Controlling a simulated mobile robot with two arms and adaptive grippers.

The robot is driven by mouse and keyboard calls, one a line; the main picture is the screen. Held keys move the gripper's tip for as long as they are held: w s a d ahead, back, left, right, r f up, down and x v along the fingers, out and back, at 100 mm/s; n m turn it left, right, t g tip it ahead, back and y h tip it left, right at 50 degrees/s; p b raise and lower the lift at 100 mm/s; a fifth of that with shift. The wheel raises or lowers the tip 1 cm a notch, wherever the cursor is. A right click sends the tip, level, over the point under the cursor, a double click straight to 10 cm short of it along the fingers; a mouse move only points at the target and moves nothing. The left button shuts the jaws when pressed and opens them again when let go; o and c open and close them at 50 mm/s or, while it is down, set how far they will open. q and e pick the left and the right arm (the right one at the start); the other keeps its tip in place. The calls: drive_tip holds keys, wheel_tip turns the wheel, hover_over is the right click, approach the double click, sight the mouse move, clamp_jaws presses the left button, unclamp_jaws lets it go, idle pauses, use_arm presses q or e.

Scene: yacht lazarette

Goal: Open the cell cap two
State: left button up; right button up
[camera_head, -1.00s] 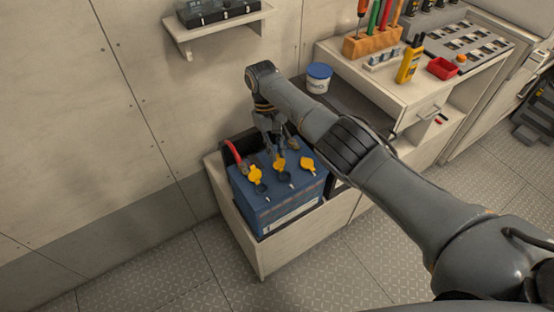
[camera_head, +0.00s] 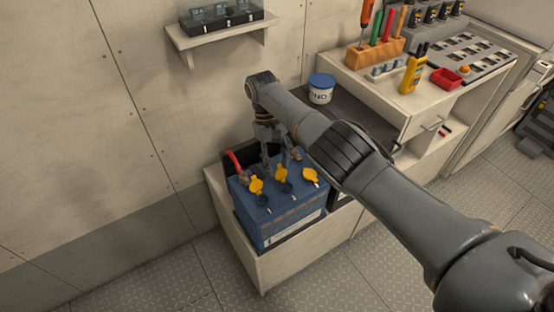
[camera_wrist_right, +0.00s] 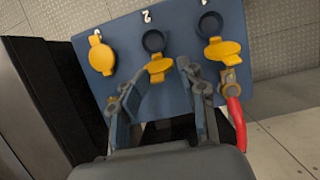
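A blue battery (camera_head: 280,215) has three yellow cell caps on its top. The middle cap, cap two (camera_wrist_right: 159,67), is beside the printed "2" and stands open: its flap is swung back from a dark round hole (camera_wrist_right: 153,41). It also shows in the head view (camera_head: 281,174). The cap (camera_wrist_right: 222,51) on its right in the wrist view is open too. The cap (camera_wrist_right: 102,58) on the left covers its hole. My right gripper (camera_wrist_right: 158,77) is open and empty, its fingertips apart either side of cap two's flap. In the head view the right gripper (camera_head: 281,160) is above the battery's back edge. My left gripper is out of view.
A red cable (camera_wrist_right: 237,122) joins a terminal close to the right finger. A shelf (camera_head: 222,35) is above.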

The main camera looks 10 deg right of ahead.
drive_tip(key=shift+r, duration=0.1)
idle(0.4)
drive_tip(key=shift+w+r, duration=0.1)
drive_tip(key=shift+r, duration=0.45)
wheel_tip(320, 180, up, 9)
drive_tip(key=shift+f, duration=0.2)
idle(0.3)
